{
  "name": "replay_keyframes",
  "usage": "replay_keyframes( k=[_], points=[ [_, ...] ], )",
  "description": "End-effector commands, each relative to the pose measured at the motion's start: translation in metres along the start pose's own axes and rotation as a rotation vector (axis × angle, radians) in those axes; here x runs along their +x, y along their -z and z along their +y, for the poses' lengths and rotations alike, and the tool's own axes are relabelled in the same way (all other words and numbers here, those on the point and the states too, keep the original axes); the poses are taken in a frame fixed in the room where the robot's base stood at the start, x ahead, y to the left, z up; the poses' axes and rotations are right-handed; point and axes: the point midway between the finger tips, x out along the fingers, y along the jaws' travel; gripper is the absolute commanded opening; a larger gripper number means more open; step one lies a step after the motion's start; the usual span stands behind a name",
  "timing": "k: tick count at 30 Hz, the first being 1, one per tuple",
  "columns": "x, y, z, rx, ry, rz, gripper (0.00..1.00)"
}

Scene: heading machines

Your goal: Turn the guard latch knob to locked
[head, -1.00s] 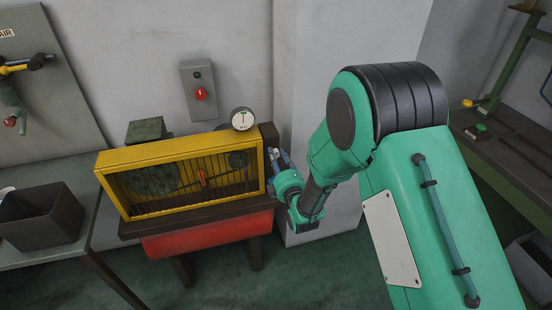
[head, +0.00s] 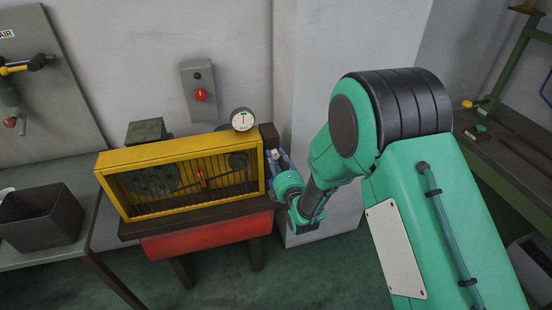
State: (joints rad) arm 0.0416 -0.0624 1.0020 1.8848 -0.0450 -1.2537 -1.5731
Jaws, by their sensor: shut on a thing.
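The yellow guard (head: 146,156) with dark bars stands closed over the front of the machine. A small orange-red piece (head: 202,180) shows at the middle of its bars; I cannot tell what it is. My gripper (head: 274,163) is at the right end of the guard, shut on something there. The latch knob cannot be made out; my gripper and wrist cover that spot. Whether the latch is locked or unlocked cannot be read from here.
A round gauge (head: 242,119) stands on the guard's top right. A grey box with a red button (head: 200,95) is on the wall behind. A dark bin (head: 40,218) sits on the left table. A green-framed bench (head: 500,150) is at the right.

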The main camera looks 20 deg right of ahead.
Motion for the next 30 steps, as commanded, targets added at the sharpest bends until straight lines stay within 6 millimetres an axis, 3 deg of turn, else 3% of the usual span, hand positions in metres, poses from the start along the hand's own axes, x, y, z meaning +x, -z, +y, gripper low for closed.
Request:
replay_keyframes(
  k=[2, 3, 5, 19, 30],
  points=[
    [-0.004, -0.005, -0.01, 0.003, 0.018, -0.011, 0.05],
    [-0.004, -0.005, -0.01, 0.003, 0.018, -0.011, 0.39],
    [-0.004, -0.004, -0.009, 0.003, 0.016, -0.009, 0.49],
    [-0.007, -0.001, -0.001, 0.002, 0.003, -0.003, 0.49],
    [-0.049, -0.001, -0.002, 0.001, 0.004, -0.003, 0.49]
  ],
)
